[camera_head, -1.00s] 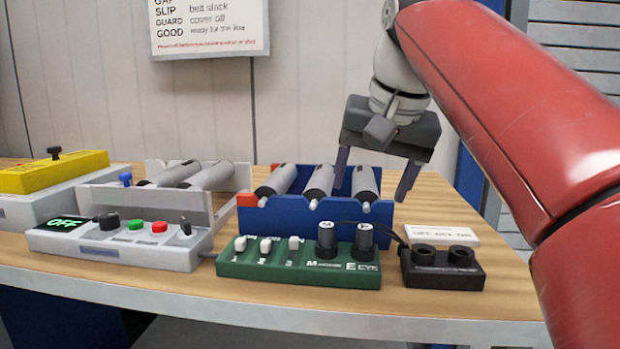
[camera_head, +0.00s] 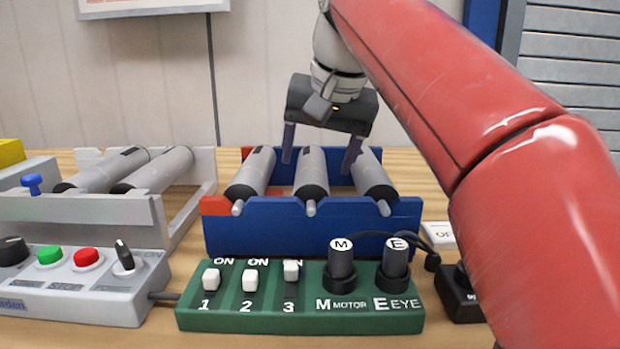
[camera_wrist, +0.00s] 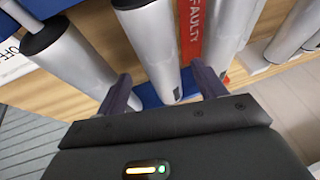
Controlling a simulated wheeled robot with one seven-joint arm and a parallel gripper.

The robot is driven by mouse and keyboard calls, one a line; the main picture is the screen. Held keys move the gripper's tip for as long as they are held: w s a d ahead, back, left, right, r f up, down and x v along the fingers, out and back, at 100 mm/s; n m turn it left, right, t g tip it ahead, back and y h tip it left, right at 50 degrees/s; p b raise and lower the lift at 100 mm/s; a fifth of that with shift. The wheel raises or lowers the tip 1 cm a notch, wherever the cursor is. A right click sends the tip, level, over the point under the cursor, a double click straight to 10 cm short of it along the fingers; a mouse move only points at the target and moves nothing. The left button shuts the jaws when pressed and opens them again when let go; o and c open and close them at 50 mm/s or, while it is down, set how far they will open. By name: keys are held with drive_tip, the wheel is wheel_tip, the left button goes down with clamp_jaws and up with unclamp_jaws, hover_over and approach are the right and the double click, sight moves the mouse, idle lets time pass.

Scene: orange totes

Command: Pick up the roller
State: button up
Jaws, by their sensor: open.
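Three grey rollers with black end bands lie side by side in a blue rack (camera_head: 300,235): a left roller (camera_head: 253,174), a middle roller (camera_head: 311,178) and a right roller (camera_head: 372,177). My gripper (camera_head: 321,158) is open and points down over the far end of the middle roller, one finger on each side of it. In the wrist view, the middle roller (camera_wrist: 153,45) lies between the open fingers (camera_wrist: 165,88), and another roller (camera_wrist: 70,65) lies to the left. I cannot tell whether the fingers touch the middle roller.
A pale grey frame (camera_head: 160,225) with two more rollers stands at left. In front are a green switch box (camera_head: 290,310) and a grey control box (camera_head: 75,290) with buttons. A dark socket block (camera_head: 460,298) is at right. A red strip reading "FAULTY" (camera_wrist: 194,30) shows in the wrist view.

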sight(315, 163)
drive_tip(key=b+x, duration=0.1)
drive_tip(key=x, duration=0.3)
drive_tip(key=shift+w, duration=0.25)
drive_tip(key=c, duration=1.3)
wheel_tip(315, 163, up, 10)
drive_tip(key=p, duration=0.5)
drive_tip(key=shift+c, duration=0.2)
drive_tip(key=shift+a, duration=0.1)
